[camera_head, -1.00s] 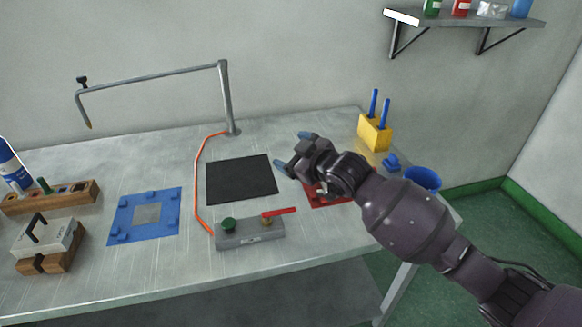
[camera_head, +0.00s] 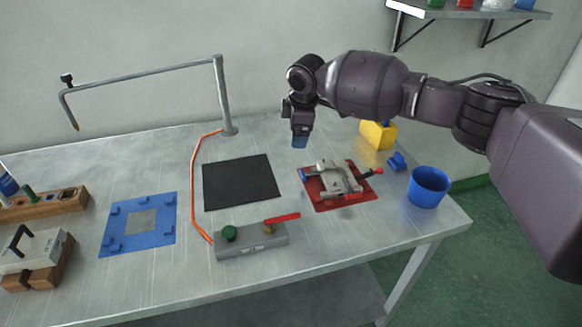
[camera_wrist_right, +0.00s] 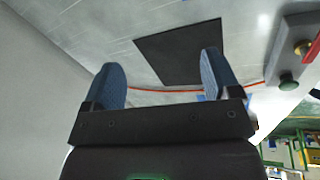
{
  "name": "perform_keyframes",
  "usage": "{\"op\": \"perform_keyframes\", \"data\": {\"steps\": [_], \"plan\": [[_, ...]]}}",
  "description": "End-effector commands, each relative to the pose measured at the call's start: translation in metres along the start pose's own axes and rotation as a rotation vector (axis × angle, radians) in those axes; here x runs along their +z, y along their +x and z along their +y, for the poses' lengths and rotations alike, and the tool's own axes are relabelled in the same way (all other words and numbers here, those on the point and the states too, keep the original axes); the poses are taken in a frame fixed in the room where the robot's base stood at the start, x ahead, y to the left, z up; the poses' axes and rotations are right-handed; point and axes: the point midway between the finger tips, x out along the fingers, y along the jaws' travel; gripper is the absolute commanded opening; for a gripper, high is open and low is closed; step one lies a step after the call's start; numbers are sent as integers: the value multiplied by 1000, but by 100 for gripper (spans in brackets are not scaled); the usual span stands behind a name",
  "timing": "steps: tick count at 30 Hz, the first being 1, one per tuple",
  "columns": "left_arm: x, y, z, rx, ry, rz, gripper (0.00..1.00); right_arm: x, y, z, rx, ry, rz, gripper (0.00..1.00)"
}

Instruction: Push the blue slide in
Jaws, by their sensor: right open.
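The blue slide (camera_head: 306,174) appears as a small blue piece at the left end of the grey metal fixture (camera_head: 338,178). The fixture sits on a red mat (camera_head: 322,203) and has a red-tipped handle at its right. My right gripper (camera_head: 300,140) hangs above the table, behind and left of the fixture, touching nothing. In the right wrist view its two blue fingers (camera_wrist_right: 162,85) stand apart with nothing between them. The fixture is not seen in the wrist view. My left gripper is not in view.
A black mat (camera_head: 240,182) lies left of the fixture, also in the wrist view (camera_wrist_right: 180,50). A valve block (camera_head: 252,243) with a green knob and red lever stands in front. A blue cup (camera_head: 428,187), a yellow block (camera_head: 378,135) and a small blue piece (camera_head: 397,162) are at right.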

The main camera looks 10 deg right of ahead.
Motion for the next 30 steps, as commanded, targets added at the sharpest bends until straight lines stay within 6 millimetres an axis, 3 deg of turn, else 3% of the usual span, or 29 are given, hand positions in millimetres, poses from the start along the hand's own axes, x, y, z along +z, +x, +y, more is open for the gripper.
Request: {"op": "perform_keyframes", "data": {"steps": [6, 14, 30], "plan": [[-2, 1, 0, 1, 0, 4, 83, 19, 2, -29, -222, -104, -59, 83], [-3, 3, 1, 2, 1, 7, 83, 23, 13, -34, -239, -158, -70, 83], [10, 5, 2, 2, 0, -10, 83, 29, 93, -52, -236, -157, -70, 83]]}}
